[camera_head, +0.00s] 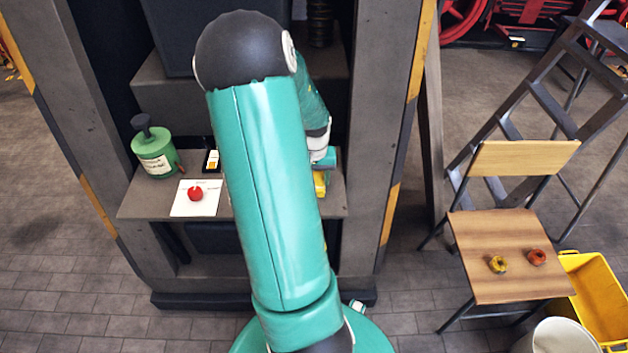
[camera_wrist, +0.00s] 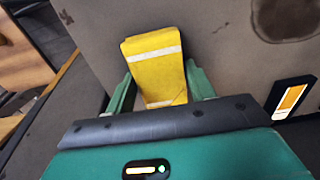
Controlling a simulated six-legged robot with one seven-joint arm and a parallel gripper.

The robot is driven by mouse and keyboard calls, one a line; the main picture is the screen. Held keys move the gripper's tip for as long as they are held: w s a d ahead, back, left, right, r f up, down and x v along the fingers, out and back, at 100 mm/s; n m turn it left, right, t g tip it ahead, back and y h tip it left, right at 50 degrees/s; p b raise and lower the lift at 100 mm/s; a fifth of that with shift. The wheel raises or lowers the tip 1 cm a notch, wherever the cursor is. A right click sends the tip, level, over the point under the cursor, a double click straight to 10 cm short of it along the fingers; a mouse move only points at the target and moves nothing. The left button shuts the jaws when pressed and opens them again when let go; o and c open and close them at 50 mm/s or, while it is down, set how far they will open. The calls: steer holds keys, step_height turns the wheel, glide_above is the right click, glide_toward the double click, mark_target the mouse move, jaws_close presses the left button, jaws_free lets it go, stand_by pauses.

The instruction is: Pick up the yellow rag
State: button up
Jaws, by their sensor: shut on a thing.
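The yellow rag (camera_wrist: 157,68) is a folded yellow cloth with white stripes. In the wrist view it stands between the two green fingers of my gripper (camera_wrist: 158,88), which is shut on it. In the head view a small yellow part of the rag (camera_head: 320,184) shows beside my arm, at the right part of the grey shelf (camera_head: 270,208). My arm hides most of the gripper there. I cannot tell whether the rag still touches the shelf.
On the shelf stand a green canister (camera_head: 155,152), a red object (camera_head: 195,193) on a white sheet (camera_head: 181,207), and a dark-framed card (camera_head: 211,162). Grey posts flank the shelf. At right are a wooden chair (camera_head: 500,240), a ladder (camera_head: 545,100) and a yellow crate (camera_head: 598,290).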

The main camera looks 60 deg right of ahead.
steer(key=shift+r, duration=0.55)
step_height(320, 180, up, 2)
steer(key=shift+w+a+r, duration=0.1)
steer(key=shift+r, duration=0.15)
steer(key=w+a+r, duration=0.4)
steer(key=a+r, duration=0.5)
steer(key=a, duration=0.4)
steer(key=shift+r, duration=0.2)
steer(key=shift+a, duration=0.1)
steer(key=shift+o, duration=0.8)
steer(key=shift+c, duration=0.2)
